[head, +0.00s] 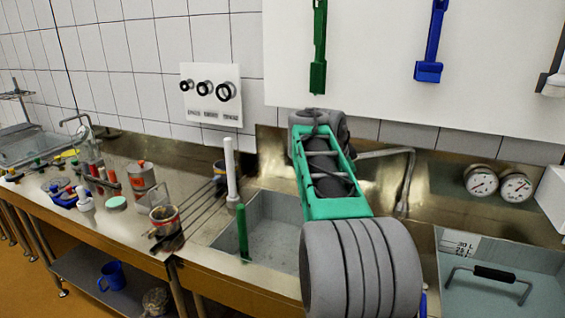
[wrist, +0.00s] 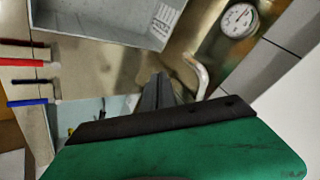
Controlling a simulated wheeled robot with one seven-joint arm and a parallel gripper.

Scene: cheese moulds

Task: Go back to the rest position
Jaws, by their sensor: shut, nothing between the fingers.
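My gripper (wrist: 157,92) shows in the wrist view as dark fingers, pressed together with nothing between them. They stick out past the black edge of my green hand, which fills the lower part of that view. The fingers are over the metal counter, close to a bent metal tap pipe (wrist: 200,75); I cannot tell the gap. In the head view my green and grey arm reaches up over the sink, and I cannot make out the fingers there.
The sink basin (head: 270,222) is partly behind my arm. A tap (head: 408,180) and two gauges (head: 482,181) are right of it. A white rod (head: 230,170), canister (head: 142,182) and pots crowd the left counter. A green tool (head: 318,50) hangs above. A handled tank (head: 510,290) is lower right.

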